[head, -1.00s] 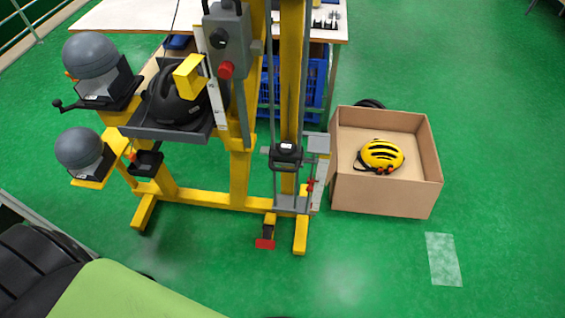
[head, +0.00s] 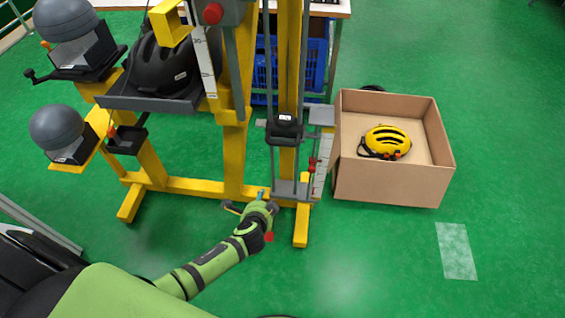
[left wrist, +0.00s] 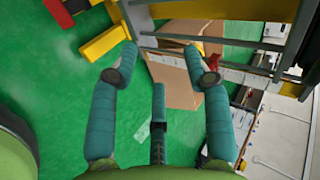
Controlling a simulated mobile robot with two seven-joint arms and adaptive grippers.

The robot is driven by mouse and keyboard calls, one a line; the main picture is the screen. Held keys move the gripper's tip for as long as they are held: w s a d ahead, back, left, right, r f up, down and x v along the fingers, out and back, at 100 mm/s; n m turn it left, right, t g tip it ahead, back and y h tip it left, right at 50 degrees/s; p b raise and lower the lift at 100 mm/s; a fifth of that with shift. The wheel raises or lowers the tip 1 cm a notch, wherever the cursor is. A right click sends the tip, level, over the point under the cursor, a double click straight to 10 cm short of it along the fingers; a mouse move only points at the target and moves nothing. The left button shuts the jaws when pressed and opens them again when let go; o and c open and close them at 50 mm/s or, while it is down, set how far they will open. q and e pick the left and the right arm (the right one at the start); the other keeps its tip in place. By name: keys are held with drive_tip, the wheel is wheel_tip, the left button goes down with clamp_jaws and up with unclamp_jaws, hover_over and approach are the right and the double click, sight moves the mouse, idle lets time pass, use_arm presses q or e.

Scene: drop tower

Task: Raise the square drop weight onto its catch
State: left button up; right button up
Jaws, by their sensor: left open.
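A dark square block (head: 285,127), which looks like the drop weight, sits between the vertical rails of the right yellow post, well above the base. A catch cannot be clearly made out. My left gripper (head: 252,203) is open and empty, low in front of the tower's base, below and left of the block. In the left wrist view its teal fingers (left wrist: 158,62) are spread with nothing between them. The block cannot be made out there. My right gripper is not in view.
The yellow frame (head: 232,160) carries a black helmet (head: 158,65) and two grey headforms on the left. A cardboard box (head: 390,184) with a yellow helmet (head: 385,142) stands right of the tower. Green floor is clear in front and right.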

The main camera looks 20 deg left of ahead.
sight(282, 145)
use_arm(q)
drive_tip(key=w+d+r+m+t+y+b, duration=0.15)
drive_tip(key=w+r+t+b, duration=0.45)
drive_tip(key=r, duration=0.7)
drive_tip(key=shift+m+g, duration=0.4)
drive_tip(key=shift+m, duration=0.15)
drive_tip(key=shift+w+d+r+p+x, duration=0.1)
drive_tip(key=shift+d+p+x, duration=0.15)
drive_tip(key=shift+x, duration=1.1)
drive_tip(key=shift+w+d+r+p+x, duration=0.1)
drive_tip(key=shift+d+p+x, duration=0.15)
drive_tip(key=shift+x, duration=1.05)
drive_tip(key=shift+w+d+r+p+x, duration=0.15)
drive_tip(key=shift+p+x, duration=0.2)
drive_tip(key=shift+x, duration=1)
drive_tip(key=shift+s+h, duration=0.15)
drive_tip(key=shift+h, duration=0.1)
clamp_jaws()
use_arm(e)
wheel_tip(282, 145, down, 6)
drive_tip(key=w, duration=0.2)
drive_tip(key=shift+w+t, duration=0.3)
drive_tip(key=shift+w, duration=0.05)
